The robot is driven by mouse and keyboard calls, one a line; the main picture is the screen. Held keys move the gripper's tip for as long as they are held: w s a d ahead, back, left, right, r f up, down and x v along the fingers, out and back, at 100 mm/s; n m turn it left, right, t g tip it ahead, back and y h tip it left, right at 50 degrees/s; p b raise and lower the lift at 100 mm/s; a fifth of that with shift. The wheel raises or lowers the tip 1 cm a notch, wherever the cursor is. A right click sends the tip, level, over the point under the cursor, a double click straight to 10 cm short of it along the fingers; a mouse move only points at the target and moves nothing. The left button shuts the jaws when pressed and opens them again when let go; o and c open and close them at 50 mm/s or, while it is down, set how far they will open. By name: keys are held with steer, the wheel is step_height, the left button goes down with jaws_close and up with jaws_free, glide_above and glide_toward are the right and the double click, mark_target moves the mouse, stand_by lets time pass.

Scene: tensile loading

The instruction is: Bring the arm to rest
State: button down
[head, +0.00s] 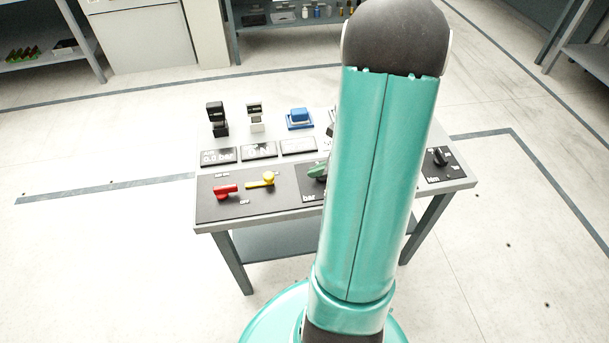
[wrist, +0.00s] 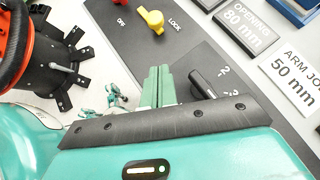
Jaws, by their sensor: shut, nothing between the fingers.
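My arm (head: 375,180) rises in front of the control table in the head view and covers its middle right. In the wrist view my gripper (wrist: 158,86) shows as two green fingers, closed together with nothing between them. The fingers are over the panel, just left of a black lever (wrist: 203,84); I cannot tell if they touch it. In the head view the gripper is not clearly seen; a small green piece (head: 317,172) shows at the arm's left edge, and I cannot tell what it is.
The control table (head: 465,182) carries a red lever (head: 226,191), a yellow lever (head: 262,181), and a black knob (head: 440,157) at right. Black (head: 216,118), white (head: 255,117) and blue (head: 299,118) devices stand at its back. Signs read 80 mm and 50 mm. Floor around is clear.

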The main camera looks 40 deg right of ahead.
steer(key=shift+s+d+r, duration=0.25)
steer(key=shift+s+r, duration=0.15)
steer(key=shift+r, duration=0.05)
stand_by(0.3)
steer(key=w+a+r+n+g, duration=0.1)
steer(key=a+r+n+g, duration=0.1)
steer(key=a+r+n, duration=0.5)
steer(key=w+a+r+n+g, duration=0.2)
steer(key=a+r+n, duration=0.4)
steer(key=a, duration=0.4)
steer(key=s+a+r+n+h, duration=0.2)
steer(key=a+r+n, duration=0.3)
steer(key=n, duration=0.3)
steer(key=s+a+r+n+t+h, duration=0.1)
steer(key=s+a+r+n, duration=0.3)
steer(key=n, duration=0.5)
steer(key=shift+s+a+r+h, duration=0.35)
steer(key=shift+a+r+h, duration=0.2)
steer(key=shift+a+h, duration=0.45)
